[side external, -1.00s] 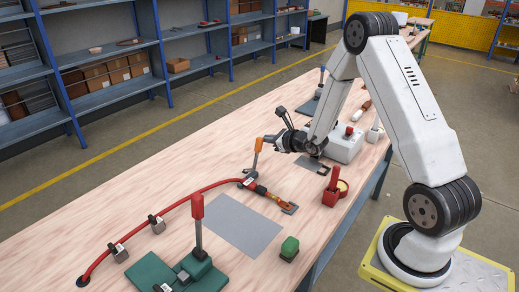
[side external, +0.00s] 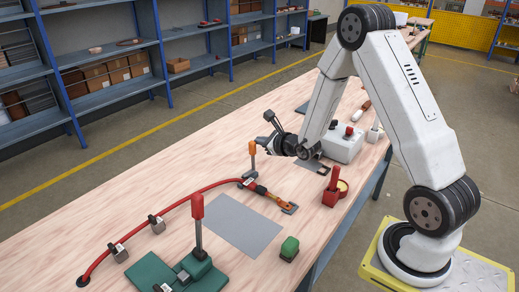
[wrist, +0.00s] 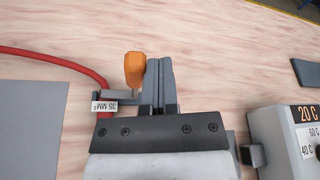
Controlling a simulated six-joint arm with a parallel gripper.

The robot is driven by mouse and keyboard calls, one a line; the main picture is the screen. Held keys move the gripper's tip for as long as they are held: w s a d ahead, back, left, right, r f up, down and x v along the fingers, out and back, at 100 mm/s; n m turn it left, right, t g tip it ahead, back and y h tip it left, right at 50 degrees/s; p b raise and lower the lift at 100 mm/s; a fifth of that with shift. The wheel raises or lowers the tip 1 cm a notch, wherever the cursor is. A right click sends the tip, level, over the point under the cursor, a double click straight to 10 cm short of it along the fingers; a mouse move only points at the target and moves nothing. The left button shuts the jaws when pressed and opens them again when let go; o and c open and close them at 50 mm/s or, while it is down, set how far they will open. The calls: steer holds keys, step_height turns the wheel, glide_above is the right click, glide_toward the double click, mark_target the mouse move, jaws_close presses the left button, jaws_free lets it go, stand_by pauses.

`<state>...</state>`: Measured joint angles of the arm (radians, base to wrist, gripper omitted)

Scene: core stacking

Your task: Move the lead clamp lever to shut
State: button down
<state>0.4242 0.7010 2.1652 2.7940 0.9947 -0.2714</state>
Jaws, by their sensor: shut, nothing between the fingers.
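The lead clamp lever (side external: 252,149) has an orange handle and stands about upright over the lead clamp (side external: 247,182) on the wooden bench. The red lead passes through the clamp. My gripper (side external: 266,143) is shut and empty, just right of the lever's handle. In the wrist view the orange handle (wrist: 134,70) lies immediately left of my closed fingers (wrist: 159,62); it looks to be touching or nearly touching them. A grey clamp part with a "35 MM²" label (wrist: 104,106) shows beside it. My gripper's body hides part of the clamp.
A grey mat (side external: 240,222), a red holder (side external: 333,190) and a green block (side external: 289,248) are nearer the front. A green fixture with a red-handled lever (side external: 197,207) stands at lower left. A grey control box (side external: 344,142) is right of my gripper. The bench behind the lever is clear.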

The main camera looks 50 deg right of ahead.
steer(key=shift+s, duration=0.1)
steer(key=s+a, duration=0.3)
steer(key=s, duration=0.6)
steer(key=shift+a, duration=0.15)
stand_by(0.4)
